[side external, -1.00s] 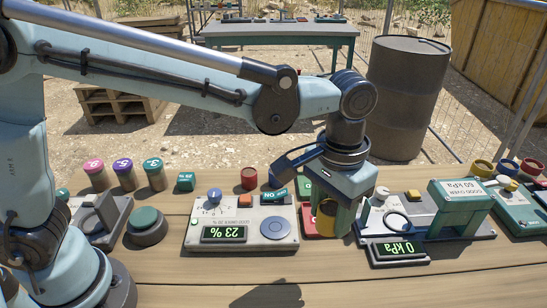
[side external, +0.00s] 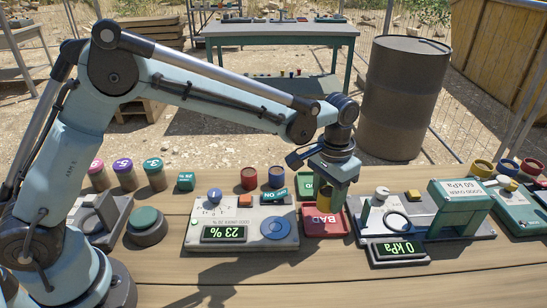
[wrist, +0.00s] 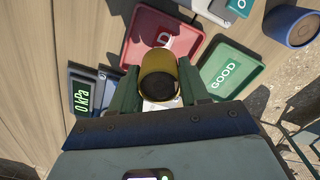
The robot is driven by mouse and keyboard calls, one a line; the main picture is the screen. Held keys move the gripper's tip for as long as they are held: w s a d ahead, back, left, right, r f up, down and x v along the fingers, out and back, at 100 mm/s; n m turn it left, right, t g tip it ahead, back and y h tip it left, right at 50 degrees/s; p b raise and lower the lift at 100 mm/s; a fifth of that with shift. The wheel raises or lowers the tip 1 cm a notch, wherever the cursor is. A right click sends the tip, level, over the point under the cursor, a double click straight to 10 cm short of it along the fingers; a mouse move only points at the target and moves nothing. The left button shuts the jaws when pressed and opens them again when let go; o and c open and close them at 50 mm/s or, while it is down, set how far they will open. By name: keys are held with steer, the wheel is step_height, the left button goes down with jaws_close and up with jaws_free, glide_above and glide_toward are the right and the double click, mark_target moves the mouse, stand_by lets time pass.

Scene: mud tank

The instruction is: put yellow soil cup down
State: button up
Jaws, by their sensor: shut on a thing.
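My gripper (side external: 334,200) is shut on the yellow soil cup (wrist: 158,80), with a green finger on either side of it in the wrist view. The cup looks upright, with dark soil in it. I cannot tell whether the cup touches anything beneath. The green tray (side external: 306,186) is partly hidden in the side view.
A tester reading 23 % (side external: 240,236) stands left of the trays. A press with a 0 kPa display (side external: 398,248) stands close on the right. Red (side external: 249,178) and blue (side external: 277,177) cups stand behind the tester. The front of the table is clear.

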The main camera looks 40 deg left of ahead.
mark_target(326, 208)
steer(key=shift+f, duration=1.85)
steer(key=shift+f, duration=0.15)
steer(key=o, duration=0.9)
